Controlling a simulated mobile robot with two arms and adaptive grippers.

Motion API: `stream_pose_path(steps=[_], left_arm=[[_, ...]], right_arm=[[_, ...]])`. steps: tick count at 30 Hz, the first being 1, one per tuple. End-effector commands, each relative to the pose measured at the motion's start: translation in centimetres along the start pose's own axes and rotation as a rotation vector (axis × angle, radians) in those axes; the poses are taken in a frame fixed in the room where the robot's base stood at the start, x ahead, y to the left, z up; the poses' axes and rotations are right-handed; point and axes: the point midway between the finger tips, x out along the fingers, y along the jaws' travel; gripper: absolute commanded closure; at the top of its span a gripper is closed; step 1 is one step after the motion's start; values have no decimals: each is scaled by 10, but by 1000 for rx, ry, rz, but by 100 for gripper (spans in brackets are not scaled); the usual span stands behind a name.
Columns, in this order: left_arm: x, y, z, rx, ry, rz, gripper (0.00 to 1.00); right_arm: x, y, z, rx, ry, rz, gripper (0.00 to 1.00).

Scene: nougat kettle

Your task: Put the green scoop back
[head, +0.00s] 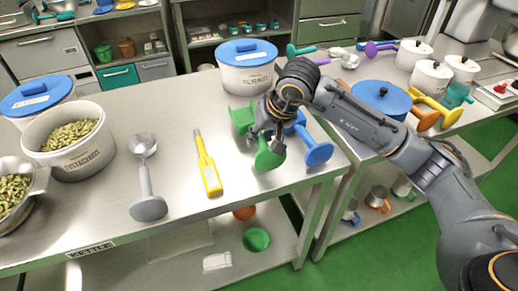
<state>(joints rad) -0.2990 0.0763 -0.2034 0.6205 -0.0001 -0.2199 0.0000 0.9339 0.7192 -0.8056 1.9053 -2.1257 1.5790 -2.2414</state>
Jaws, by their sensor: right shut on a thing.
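The green scoop has its bowl (241,116) toward the back and its round handle end toward the front of the steel table (108,215). My right gripper (272,140) comes down over the handle from the right and is shut on it. The gripper hides the middle of the handle. I cannot tell whether the scoop rests on the table or is slightly above it. My left gripper is not in view.
A blue scoop (318,153) lies just right of the green one. A yellow tool (208,168) and a grey scoop (148,207) lie to the left. A blue-lidded tub (247,76) stands behind. A pistachio tub (80,155) stands at left.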

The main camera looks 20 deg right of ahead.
Motion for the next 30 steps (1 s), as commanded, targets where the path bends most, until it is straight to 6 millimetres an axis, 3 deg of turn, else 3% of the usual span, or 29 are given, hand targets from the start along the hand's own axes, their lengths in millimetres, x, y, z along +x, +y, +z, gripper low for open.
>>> stream_pose_path(steps=[1, 5, 18, 19, 22, 30], left_arm=[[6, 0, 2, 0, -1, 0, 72], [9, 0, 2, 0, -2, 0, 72], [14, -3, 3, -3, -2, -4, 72], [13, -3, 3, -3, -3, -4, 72], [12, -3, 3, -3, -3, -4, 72], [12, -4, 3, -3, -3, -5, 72]], right_arm=[[13, 4, 5, 2, -4, -1, 100], [26, 6, 11, 0, -1, -2, 100], [32, 7, 13, -1, 1, -1, 100], [32, 7, 13, 0, 0, 0, 76], [30, 7, 13, 0, 0, -1, 56], [30, 7, 12, 0, 0, -1, 56]])
